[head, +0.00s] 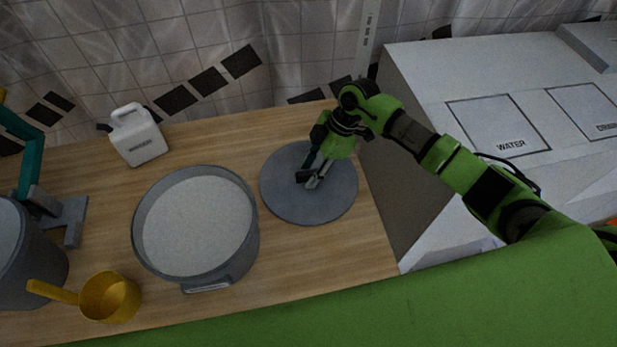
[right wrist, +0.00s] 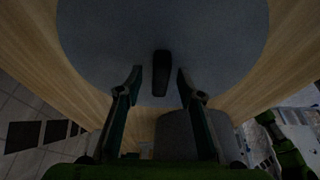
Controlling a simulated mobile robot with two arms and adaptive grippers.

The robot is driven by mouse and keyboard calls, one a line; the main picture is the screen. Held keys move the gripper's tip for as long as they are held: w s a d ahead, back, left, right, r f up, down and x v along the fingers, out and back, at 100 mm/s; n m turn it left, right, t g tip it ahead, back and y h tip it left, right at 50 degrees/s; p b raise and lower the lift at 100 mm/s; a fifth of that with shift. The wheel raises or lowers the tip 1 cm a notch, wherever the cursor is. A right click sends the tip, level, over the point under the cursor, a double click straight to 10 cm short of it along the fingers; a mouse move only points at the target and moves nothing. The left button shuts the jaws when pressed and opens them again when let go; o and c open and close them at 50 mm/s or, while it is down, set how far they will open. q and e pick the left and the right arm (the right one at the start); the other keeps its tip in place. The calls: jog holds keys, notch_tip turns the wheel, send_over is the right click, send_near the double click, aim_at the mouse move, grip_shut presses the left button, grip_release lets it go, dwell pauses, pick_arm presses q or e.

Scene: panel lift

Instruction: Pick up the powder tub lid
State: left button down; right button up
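The powder tub lid (head: 337,200) is a flat round grey disc lying on the wooden counter, right of the tub. In the right wrist view the lid (right wrist: 210,35) fills the upper middle, with a dark upright bar handle (right wrist: 162,70) on it. My right gripper (head: 311,178) is over the middle of the lid, pointing down. In the right wrist view its two fingers stand apart, one on each side of the handle, with gaps visible. The fingers partly hide the handle in the head view. My left gripper is not in view.
The open grey tub (head: 252,250) of white powder stands left of the lid. A yellow scoop (head: 110,298), a white jug (head: 138,140) and a teal-armed device (head: 30,165) are further left. A grey unit with a WATER panel (head: 498,122) stands right.

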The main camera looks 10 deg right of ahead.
grip_shut()
